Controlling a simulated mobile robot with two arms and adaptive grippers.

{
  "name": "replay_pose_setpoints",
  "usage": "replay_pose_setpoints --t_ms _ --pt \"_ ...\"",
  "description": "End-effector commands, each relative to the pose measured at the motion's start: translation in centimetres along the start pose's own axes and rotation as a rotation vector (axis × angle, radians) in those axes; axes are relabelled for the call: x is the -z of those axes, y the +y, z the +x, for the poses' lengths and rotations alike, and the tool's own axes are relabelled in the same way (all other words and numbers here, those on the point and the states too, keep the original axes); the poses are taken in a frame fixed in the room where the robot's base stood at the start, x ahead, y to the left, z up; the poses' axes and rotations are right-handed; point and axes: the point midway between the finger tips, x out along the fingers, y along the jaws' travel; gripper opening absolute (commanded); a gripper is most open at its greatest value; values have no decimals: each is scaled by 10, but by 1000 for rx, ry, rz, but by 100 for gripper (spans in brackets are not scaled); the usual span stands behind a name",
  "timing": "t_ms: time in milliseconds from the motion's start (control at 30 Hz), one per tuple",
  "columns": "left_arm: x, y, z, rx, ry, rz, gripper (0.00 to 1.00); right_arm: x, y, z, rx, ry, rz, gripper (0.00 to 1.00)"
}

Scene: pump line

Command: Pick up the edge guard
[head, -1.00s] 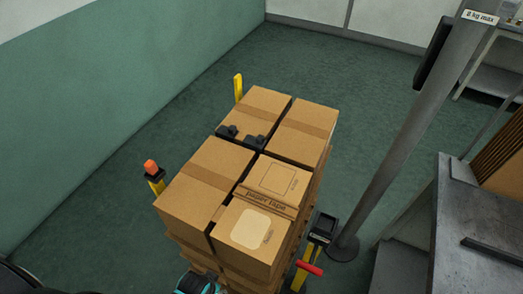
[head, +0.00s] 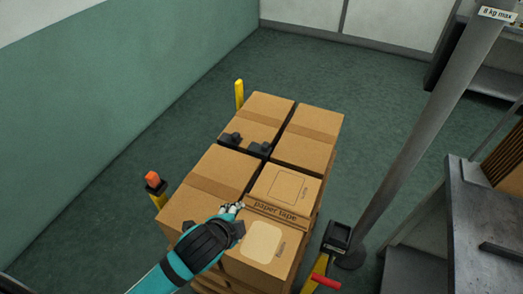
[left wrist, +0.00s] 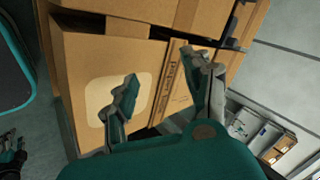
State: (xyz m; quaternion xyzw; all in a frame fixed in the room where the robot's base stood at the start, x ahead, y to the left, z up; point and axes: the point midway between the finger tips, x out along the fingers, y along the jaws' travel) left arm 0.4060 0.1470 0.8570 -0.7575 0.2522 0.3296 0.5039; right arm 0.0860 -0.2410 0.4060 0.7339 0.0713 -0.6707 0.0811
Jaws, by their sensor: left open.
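Two small black pieces, one on the left (head: 232,139) and one on the right (head: 259,149), lie on the far boxes near the gap in the head view. My left gripper (head: 233,207) is open and empty over the near boxes, short of the black pieces. Its two fingers show apart in the left wrist view (left wrist: 159,68), above the box tops. A dark gripper, apparently my right one (left wrist: 10,150), shows small at the left edge of the wrist view.
Yellow posts stand at the far left corner (head: 239,94) and, orange-topped, at the left (head: 155,188). A grey pole (head: 415,150) rises at the right. Floor is free beyond.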

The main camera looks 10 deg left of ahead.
Motion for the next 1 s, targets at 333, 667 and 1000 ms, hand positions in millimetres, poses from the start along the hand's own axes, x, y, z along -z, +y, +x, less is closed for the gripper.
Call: replay_pose_setpoints --t_ms 333,667,1000 --pt "42 -91 39 419 -32 1383 50 3 -12 1 15 4 5 40" --pt "15 -129 62 525 -198 2015 50 2 -9 1 10 3 2 40" --pt "33 -152 120 527 -204 2030 50 1 -4 -2 4 1 -1 40"
